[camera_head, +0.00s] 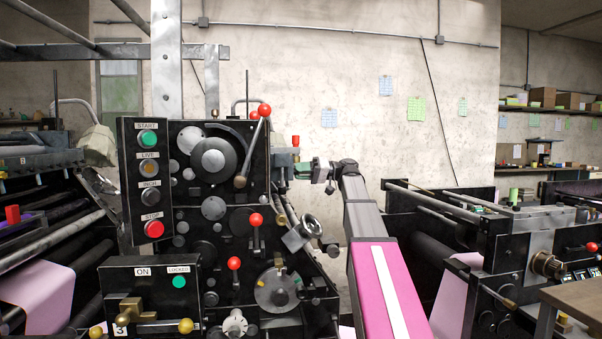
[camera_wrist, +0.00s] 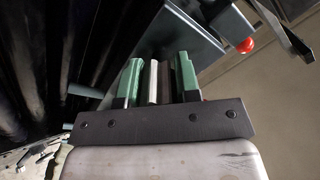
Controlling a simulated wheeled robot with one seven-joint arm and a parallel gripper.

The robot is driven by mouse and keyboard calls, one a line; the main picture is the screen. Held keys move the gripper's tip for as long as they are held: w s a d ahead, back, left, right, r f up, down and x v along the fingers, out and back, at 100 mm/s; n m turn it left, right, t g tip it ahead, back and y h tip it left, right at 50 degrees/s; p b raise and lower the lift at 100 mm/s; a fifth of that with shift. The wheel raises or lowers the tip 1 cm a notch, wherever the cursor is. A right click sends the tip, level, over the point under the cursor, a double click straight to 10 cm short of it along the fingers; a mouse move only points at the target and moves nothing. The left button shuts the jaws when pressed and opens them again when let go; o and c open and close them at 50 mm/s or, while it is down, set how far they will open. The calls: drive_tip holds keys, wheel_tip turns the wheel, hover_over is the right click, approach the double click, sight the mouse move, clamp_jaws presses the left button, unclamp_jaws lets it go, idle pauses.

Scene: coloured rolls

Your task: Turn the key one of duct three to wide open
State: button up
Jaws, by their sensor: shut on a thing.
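My gripper (camera_head: 303,170) reaches in from the right to the upper right side of the black press in the head view. In the wrist view its two green-padded fingers (camera_wrist: 157,68) stand either side of a narrow pale metal key (camera_wrist: 153,82) and are shut on it. The key runs upright in that picture, towards a grey metal plate (camera_wrist: 188,32) that I take to be part of the duct. In the head view the key is too small to tell apart from the fingers. I cannot read its number or its setting.
A red knob (camera_wrist: 246,46) is close right of the fingers in the wrist view. The press carries a START/STOP panel (camera_head: 148,185), a red-balled lever (camera_head: 255,140) and a plate marked 3 (camera_head: 121,330). Another machine (camera_head: 480,230) stands at the right.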

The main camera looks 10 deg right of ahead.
idle(0.3)
drive_tip(key=o, duration=0.9)
drive_tip(key=d, duration=1)
drive_tip(key=shift+d, duration=0.4)
